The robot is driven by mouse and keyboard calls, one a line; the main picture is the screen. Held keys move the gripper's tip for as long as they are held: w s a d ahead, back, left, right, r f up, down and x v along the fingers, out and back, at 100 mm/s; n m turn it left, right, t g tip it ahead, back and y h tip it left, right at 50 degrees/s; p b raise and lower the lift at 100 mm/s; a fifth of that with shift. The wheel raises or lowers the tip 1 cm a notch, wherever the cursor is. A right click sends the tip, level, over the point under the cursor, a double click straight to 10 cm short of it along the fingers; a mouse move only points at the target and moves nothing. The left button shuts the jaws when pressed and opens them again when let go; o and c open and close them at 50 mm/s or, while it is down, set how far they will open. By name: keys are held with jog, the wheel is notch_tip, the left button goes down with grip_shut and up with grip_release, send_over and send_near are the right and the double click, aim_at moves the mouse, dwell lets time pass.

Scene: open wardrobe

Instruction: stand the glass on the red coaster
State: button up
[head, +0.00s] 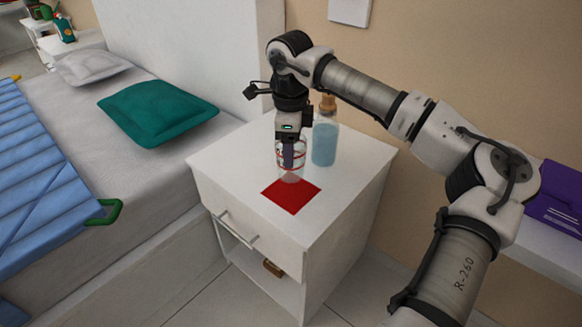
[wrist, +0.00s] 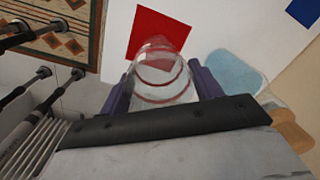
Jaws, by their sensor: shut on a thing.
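The clear glass with red rings (head: 291,168) is upright between the fingers of my gripper (head: 290,155), at the back edge of the red coaster (head: 291,196) on the white nightstand. In the wrist view, the glass (wrist: 160,72) sits between the two purple fingers of my gripper (wrist: 160,92), which are shut on it. The red coaster (wrist: 150,28) shows beyond the glass, partly seen through it. I cannot tell whether the glass base touches the surface.
A corked bottle of blue liquid (head: 325,140) stands close behind and right of the glass. The nightstand top (head: 345,190) is clear to the right of the coaster. The bed (head: 165,180) is at left. A blue square (wrist: 303,12) shows in the wrist view.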

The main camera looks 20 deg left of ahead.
jog(key=shift+f+b, duration=0.4)
jog(key=shift+f, duration=2.3)
jog(key=shift+f, duration=0.2)
jog(key=o, duration=1)
jog(key=shift+o, duration=0.2)
jog(key=shift+r, duration=0.1)
notch_tip(320, 180, up, 12)
jog(key=p, duration=0.2)
jog(key=shift+s, duration=0.3)
jog(key=shift+r, duration=0.1)
